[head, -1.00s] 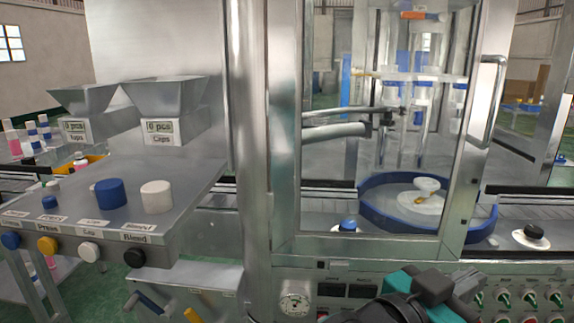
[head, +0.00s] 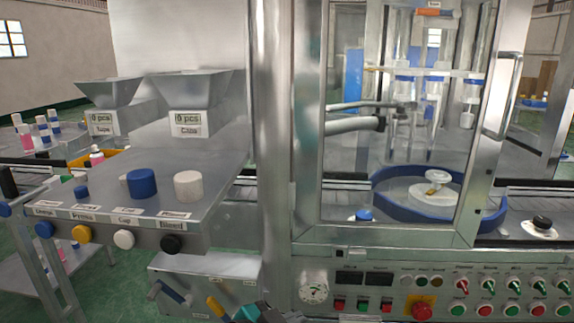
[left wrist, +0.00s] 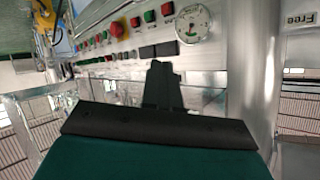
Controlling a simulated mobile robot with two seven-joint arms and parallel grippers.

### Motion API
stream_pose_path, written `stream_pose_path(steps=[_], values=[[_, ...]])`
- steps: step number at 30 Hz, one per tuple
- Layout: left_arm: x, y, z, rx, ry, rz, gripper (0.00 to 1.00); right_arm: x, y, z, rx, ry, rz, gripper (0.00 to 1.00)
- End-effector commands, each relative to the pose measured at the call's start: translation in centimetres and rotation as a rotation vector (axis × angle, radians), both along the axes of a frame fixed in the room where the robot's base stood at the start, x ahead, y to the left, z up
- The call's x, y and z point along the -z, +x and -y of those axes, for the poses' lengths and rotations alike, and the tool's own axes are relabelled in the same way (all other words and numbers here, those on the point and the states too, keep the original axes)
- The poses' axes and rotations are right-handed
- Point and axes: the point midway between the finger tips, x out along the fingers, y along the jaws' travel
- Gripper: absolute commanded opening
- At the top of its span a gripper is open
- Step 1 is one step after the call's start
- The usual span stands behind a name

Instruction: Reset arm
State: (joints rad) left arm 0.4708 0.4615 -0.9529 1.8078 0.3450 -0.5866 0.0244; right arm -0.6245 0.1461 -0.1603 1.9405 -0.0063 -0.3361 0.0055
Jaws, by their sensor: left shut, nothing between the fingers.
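My left gripper (left wrist: 163,82) shows in the left wrist view with its black fingers together and nothing between them. Its teal and black body fills the lower part of that view. Behind the fingers is the machine's control panel, seen tilted over, with a round gauge (left wrist: 194,22) and a row of red and green buttons. In the head view only a small teal and black part of an arm (head: 257,313) shows at the bottom edge, below the sloped console. My right gripper is not in view.
The crimping machine has a glazed door with a vertical handle (head: 502,95). A blue round ring (head: 388,214) sits inside. The console (head: 222,198) carries blue and white cylinders and several coloured knobs. A red emergency button (head: 421,311) sits on the panel. Side tables stand at left.

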Motion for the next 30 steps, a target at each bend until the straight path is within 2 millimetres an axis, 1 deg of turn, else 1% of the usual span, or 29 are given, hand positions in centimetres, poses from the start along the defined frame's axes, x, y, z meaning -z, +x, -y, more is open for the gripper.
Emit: stream_pose_path(steps=[1, 2, 3, 5, 6, 8, 14, 17, 21, 24, 30], values=[[1.0, 0.5, -2.5, -0.024, 0.047, 0.001, 0.0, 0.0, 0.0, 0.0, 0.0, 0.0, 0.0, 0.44], [1.5, 0.8, -3.7, -0.036, 0.07, 0.001, 0.0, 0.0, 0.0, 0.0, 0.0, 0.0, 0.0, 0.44], [2.1, 1.1, -5.4, -0.051, 0.1, 0.0, 0.0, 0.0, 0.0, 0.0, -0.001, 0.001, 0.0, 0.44], [2.9, 1.4, -7.9, -0.074, 0.144, 0.0, 0.0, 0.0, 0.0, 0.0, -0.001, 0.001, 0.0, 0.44], [3.5, 0.6, -7.4, -0.081, 0.114, -0.016, 0.0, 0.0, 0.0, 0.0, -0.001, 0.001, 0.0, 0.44], [4.2, 0.0, -8.0, -0.102, 0.099, -0.026, 0.0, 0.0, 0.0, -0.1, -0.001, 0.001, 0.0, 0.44], [7.1, -2.4, -11.2, -0.186, 0.068, -0.059, 0.0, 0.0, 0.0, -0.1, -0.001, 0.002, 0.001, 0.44], [8.9, -4.1, -13.5, -0.242, 0.065, -0.079, 0.0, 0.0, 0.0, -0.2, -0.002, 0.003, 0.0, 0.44], [11.6, -7.4, -17.6, -0.327, 0.086, -0.106, 0.0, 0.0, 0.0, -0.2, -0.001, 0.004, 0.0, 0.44], [13.2, -9.8, -20.6, -0.381, 0.116, -0.122, 0.0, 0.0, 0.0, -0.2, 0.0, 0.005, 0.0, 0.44], [15.2, -14.3, -25.6, -0.453, 0.188, -0.145, 0.0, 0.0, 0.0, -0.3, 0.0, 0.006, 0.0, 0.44]])
